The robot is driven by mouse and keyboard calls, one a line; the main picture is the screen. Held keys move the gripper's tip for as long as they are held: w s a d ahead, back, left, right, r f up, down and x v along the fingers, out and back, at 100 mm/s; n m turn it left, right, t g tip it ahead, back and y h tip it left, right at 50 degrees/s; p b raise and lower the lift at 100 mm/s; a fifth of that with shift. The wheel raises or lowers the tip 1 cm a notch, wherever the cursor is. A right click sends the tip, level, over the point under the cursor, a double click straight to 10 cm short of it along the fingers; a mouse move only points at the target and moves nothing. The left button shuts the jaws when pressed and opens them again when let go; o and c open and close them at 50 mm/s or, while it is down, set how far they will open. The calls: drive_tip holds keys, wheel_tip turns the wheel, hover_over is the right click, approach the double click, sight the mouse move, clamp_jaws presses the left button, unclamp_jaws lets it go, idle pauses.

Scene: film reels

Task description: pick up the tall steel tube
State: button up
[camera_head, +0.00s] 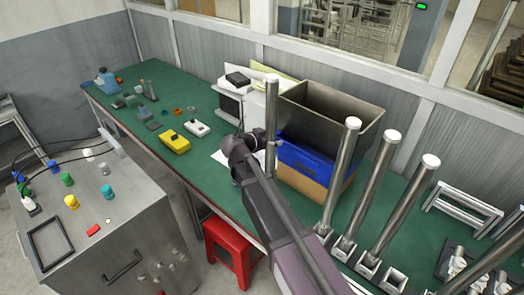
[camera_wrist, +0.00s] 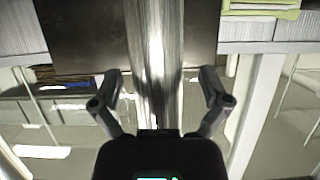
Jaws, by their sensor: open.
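A tall steel tube (camera_head: 272,108) with a pale top stands upright by the dark metal bin, just beyond my wrist. In the wrist view a shiny steel tube (camera_wrist: 157,40) runs between the two fingers of my gripper (camera_wrist: 160,75). The fingers are spread, with a gap visible on both sides of the tube. My gripper (camera_head: 268,143) is mostly hidden behind my wrist in the head view. The tube's lower part is hidden there by my arm. Three more tall steel tubes (camera_head: 342,170) lean or stand in small metal holders at the right.
The open metal bin (camera_head: 335,108) and a blue box (camera_head: 305,160) stand close right of the tube. A yellow device (camera_head: 174,142) and a white device (camera_head: 197,128) lie on the green bench (camera_head: 150,80). A red stool (camera_head: 228,250) stands below.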

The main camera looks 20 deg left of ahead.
idle(0.5)
clamp_jaws()
